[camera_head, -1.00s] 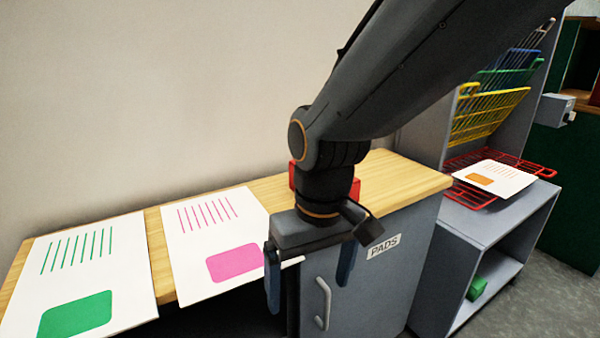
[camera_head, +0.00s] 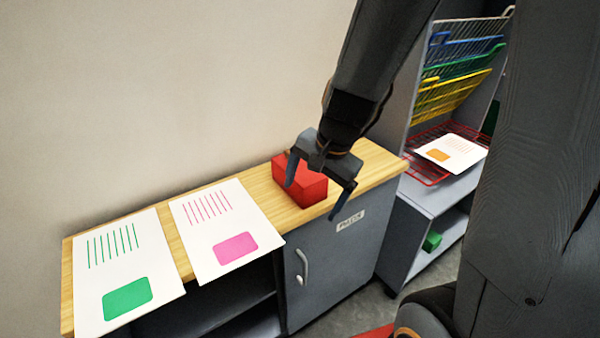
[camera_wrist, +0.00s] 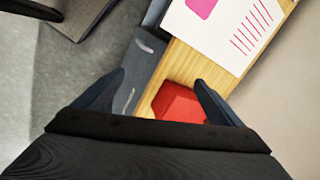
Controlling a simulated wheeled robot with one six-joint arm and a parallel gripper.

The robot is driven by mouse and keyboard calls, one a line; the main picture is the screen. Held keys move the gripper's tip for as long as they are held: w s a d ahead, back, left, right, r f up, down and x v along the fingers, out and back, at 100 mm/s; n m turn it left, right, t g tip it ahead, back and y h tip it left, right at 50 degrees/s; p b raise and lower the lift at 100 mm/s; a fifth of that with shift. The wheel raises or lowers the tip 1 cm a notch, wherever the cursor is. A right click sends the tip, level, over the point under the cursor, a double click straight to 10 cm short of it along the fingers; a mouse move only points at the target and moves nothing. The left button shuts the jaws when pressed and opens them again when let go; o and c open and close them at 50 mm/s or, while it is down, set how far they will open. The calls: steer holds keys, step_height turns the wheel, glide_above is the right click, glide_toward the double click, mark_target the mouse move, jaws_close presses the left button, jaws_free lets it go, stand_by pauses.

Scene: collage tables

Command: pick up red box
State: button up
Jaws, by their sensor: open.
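The red box (camera_head: 301,182) sits on the wooden counter top, above the grey cabinet door. It also shows in the wrist view (camera_wrist: 178,104), partly hidden behind my gripper's body and nearer the right finger. My gripper (camera_head: 313,202) is open and empty. In the wrist view the fingers (camera_wrist: 155,90) are spread apart. I cannot tell whether a finger touches the box.
Sheets with a pink patch (camera_head: 226,230) and a green patch (camera_head: 128,270) lie to the left on the counter (camera_head: 375,165). A rack with coloured wire shelves (camera_head: 455,95) stands at right, with an orange-marked sheet (camera_head: 452,152) and a green block (camera_head: 432,241) lower down.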

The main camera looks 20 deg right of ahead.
mark_target(304, 171)
steer(key=w+m, duration=0.2)
steer(key=m, duration=0.1)
steer(key=w+m, duration=0.2)
steer(key=m, duration=0.2)
steer(key=w+f+m+t+y, duration=0.1)
steer(key=w+m, duration=0.1)
steer(key=m, duration=0.1)
steer(key=shift+w+d+m, duration=0.2)
steer(key=shift+d+m, duration=0.1)
steer(key=shift+d, duration=0.05)
steer(key=w+m, duration=0.2)
steer(key=m, duration=0.1)
steer(key=w+d+m+t, duration=0.1)
steer(key=m, duration=0.2)
steer(key=w+d+m, duration=0.1)
steer(key=w+m, duration=0.1)
steer(key=shift+w+d+f+m+t, duration=0.1)
steer(key=shift+w+f+m+t, duration=0.1)
steer(key=shift+w+m+t, duration=0.15)
steer(key=shift+w+f+m, duration=0.2)
steer(key=shift+f+m, duration=0.05)
steer(key=b+x, duration=0.1)
steer(key=x, duration=0.6)
steer(key=shift+w+a+b, duration=0.1)
steer(key=shift+a+b, duration=0.15)
steer(key=shift+b, duration=0.15)
steer(key=c, duration=1.2)
